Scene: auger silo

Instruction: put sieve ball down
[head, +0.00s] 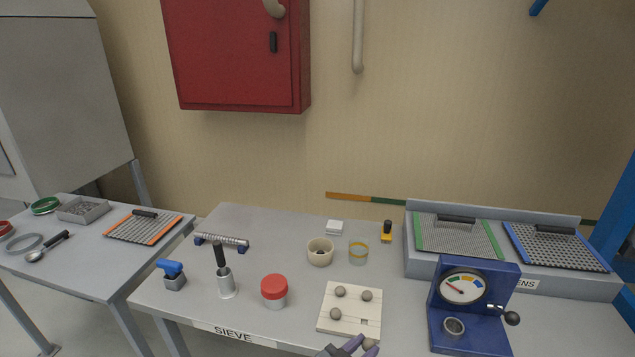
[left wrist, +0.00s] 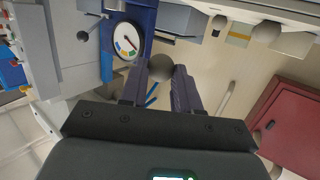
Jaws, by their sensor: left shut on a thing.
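A grey sieve ball (left wrist: 161,68) is held between the fingertips of my left gripper (left wrist: 160,82), which is shut on it. In the head view my left gripper (head: 354,346) shows at the bottom edge with the held ball (head: 370,346) at its tip, just in front of a pale board (head: 350,327). Three similar grey balls sit on the board: one at the back left (head: 340,291), one at the back right (head: 367,295) and one at the front left (head: 335,313). A small square mark (head: 364,322) shows at the board's front right. My right gripper is not in view.
A red-lidded jar (head: 274,291) stands left of the board. A cream bowl (head: 320,252) and a glass jar (head: 359,251) stand behind it. A blue gauge press (head: 472,310) stands to the right. Sieve screens (head: 458,238) rest on the raised stand.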

